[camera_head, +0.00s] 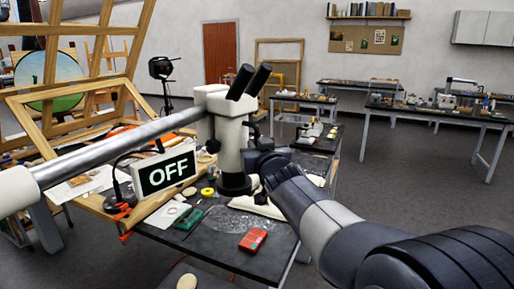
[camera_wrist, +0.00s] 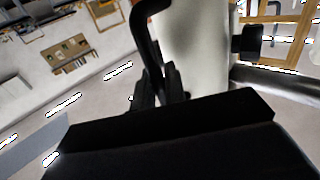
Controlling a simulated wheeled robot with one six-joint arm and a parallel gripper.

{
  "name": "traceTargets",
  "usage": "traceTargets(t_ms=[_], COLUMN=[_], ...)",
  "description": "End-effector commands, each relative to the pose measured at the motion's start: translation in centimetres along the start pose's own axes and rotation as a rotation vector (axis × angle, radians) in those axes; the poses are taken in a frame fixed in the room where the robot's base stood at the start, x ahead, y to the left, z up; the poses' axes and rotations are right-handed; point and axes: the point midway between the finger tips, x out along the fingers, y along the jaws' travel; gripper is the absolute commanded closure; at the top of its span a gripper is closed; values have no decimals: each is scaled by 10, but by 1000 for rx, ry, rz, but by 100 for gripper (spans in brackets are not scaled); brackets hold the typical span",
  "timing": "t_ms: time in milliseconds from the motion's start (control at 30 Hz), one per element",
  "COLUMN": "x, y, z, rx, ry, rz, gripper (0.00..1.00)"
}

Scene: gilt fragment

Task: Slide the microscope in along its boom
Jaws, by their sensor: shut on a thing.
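The white microscope (camera_head: 231,135) with black eyepieces hangs on a grey metal boom (camera_head: 120,150) that runs in from the left, above the dark worktable. My gripper (camera_head: 262,163) is at the microscope's right side, its fingertips partly hidden by dark parts in the head view. In the wrist view, my gripper (camera_wrist: 158,90) is shut on a curved black handle (camera_wrist: 143,14) beside the white microscope body (camera_wrist: 195,45). The boom (camera_wrist: 280,84) shows at the right there.
A red box (camera_head: 253,240) and small tools lie in front. A wooden frame (camera_head: 70,130) leans at the left. Grey floor (camera_head: 390,190) is open on the right.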

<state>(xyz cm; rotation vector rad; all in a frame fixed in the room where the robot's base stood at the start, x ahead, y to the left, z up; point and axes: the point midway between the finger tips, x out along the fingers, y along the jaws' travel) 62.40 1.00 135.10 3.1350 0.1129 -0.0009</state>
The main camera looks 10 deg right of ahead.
Motion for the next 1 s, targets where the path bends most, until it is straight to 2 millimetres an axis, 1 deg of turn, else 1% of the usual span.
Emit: traceTargets(t_ms=[100, 133, 200, 567, 667, 767, 867, 1000], x=[0, 0, 0, 0, -3, -11, -25, -50], y=[-3, -3, -3, -2, -1, -1, -1, -1], z=[2, 2, 2, 1, 0, 0, 1, 0], rx=[0, 0, 0, 0, 0, 1, -1, -1], ry=[-3, -3, -3, 0, 1, 1, 2, 2], rz=[-5, -5, -5, -3, -3, -3, -3, -3], gripper=[100, 87, 83, 83, 83, 83, 83, 83])
